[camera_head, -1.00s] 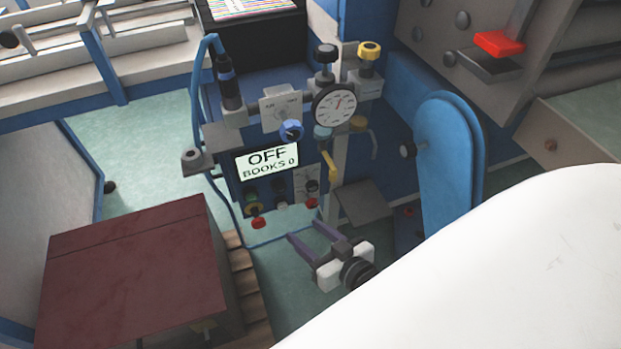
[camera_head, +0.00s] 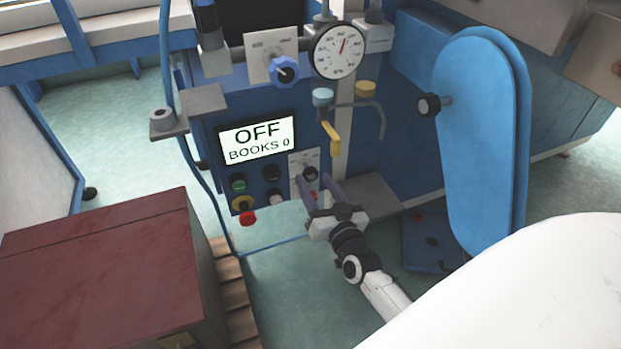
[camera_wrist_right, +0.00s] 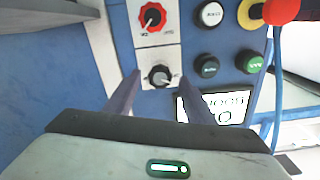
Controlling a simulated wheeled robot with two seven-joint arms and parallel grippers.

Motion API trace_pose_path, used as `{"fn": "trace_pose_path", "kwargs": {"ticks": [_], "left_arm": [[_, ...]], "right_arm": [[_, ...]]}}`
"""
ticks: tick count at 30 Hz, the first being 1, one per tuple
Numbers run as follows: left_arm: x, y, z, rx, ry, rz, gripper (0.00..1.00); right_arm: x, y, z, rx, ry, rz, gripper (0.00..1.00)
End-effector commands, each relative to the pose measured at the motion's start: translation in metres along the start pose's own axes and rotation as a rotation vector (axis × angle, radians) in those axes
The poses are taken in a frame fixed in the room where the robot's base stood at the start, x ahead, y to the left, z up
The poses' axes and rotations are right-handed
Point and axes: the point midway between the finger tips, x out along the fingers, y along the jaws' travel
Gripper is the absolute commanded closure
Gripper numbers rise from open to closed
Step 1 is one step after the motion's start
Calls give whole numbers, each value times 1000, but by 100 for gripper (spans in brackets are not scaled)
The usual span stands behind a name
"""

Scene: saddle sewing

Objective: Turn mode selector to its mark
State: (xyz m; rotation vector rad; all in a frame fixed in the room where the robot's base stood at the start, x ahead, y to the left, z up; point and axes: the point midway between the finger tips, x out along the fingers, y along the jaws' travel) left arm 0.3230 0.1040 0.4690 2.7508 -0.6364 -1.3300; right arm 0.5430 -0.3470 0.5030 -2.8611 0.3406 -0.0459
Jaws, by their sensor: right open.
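A black rotary knob (camera_head: 310,174) sits on a white plate on the blue control panel (camera_head: 220,185). In the right wrist view the black knob (camera_wrist_right: 158,76) shows a light pointer line. A red-ringed knob (camera_wrist_right: 152,15) is on the adjoining white plate. The labels are too small to tell which is the mode selector. My right gripper (camera_head: 316,188) is open and points at the panel. In the right wrist view its fingertips (camera_wrist_right: 161,80) appear on either side of the black knob, with no clear contact. My left gripper is not in view.
A display (camera_head: 258,142) reads OFF and BOOKS 0. Several push buttons, including a red one (camera_head: 248,217), sit left of the knobs. A yellow lever (camera_head: 331,136), a gauge (camera_head: 340,50) and a blue knob (camera_head: 285,70) are above. A blue guard (camera_head: 480,140) stands at right.

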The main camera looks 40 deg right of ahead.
Motion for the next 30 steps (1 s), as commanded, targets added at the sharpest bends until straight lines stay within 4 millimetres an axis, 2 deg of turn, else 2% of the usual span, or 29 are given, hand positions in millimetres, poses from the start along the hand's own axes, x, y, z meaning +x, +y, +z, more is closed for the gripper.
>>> {"fn": "trace_pose_path", "kwargs": {"ticks": [3, 7, 18, 26, 30], "left_arm": [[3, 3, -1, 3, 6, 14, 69], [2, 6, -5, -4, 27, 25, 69], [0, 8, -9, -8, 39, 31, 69], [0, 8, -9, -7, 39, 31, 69], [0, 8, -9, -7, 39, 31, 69]], "right_arm": [[20, 0, 2, -1, 2, 0, 51], [33, 1, 2, 0, 0, 1, 51], [40, 0, 0, -1, -2, 0, 51], [39, 0, 0, -1, -2, 0, 92], [39, 0, 0, 2, -2, 1, 92]]}}
